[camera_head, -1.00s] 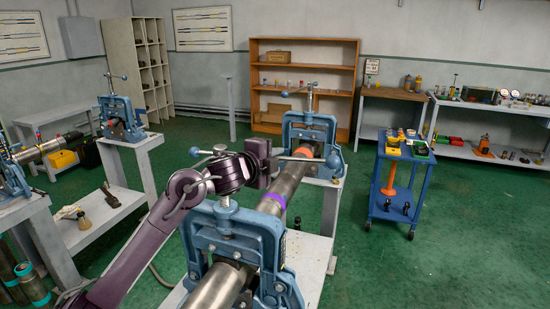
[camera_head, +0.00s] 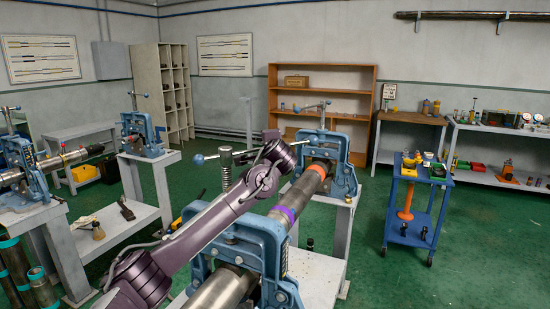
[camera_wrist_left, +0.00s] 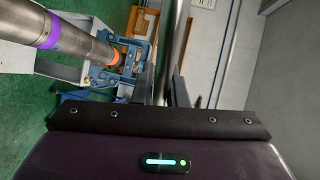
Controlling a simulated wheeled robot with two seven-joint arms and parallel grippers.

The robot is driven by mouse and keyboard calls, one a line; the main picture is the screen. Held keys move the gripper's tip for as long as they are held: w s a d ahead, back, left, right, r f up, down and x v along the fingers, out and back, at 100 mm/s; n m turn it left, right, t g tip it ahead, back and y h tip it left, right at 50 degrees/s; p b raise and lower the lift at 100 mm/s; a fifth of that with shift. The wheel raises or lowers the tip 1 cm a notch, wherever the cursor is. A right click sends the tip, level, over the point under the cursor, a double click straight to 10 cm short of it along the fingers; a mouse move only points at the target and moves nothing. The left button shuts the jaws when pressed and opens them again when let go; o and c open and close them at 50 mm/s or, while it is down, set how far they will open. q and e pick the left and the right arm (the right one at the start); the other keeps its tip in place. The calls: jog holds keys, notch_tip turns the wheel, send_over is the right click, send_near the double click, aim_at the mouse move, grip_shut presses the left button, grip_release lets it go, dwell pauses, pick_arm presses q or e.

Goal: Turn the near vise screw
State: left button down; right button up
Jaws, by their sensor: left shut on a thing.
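The near vise (camera_head: 262,238) is a blue frame clamped around a steel pipe (camera_head: 299,196) with purple and orange bands. Its threaded screw (camera_head: 226,168) stands upright above the frame. A thin handle bar (camera_head: 236,153) crosses the screw top and ends at the left in a blue ball (camera_head: 198,160). My left gripper (camera_head: 277,148) is shut on the right part of this bar; the fingers are partly hidden. In the left wrist view, a steel bar (camera_wrist_left: 164,45) runs up from the gripper, and the pipe (camera_wrist_left: 85,45) lies to its left. My right gripper is not in view.
A second blue vise (camera_head: 347,178) holds the pipe's far end, with its own upright screw. More vises (camera_head: 140,133) stand on benches at the left. A blue cart (camera_head: 410,232) stands at the right, with open green floor around it.

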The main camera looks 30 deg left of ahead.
pick_arm(q)
jog(key=shift+w+a+f+n+g+y, duration=0.1)
jog(key=shift+w+a+n+g+y, duration=0.1)
jog(key=shift+a+n+g+y, duration=0.4)
jog(key=shift+w+a+n+g+y, duration=0.15)
jog(key=shift+a+n+g+y, duration=0.35)
jog(key=shift+a, duration=0.2)
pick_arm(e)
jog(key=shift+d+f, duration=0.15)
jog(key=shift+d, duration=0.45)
pick_arm(q)
jog(key=c, duration=1.7)
grip_release()
jog(key=shift+o, duration=1.2)
jog(key=shift+a+f, duration=0.1)
jog(key=shift+a, duration=0.1)
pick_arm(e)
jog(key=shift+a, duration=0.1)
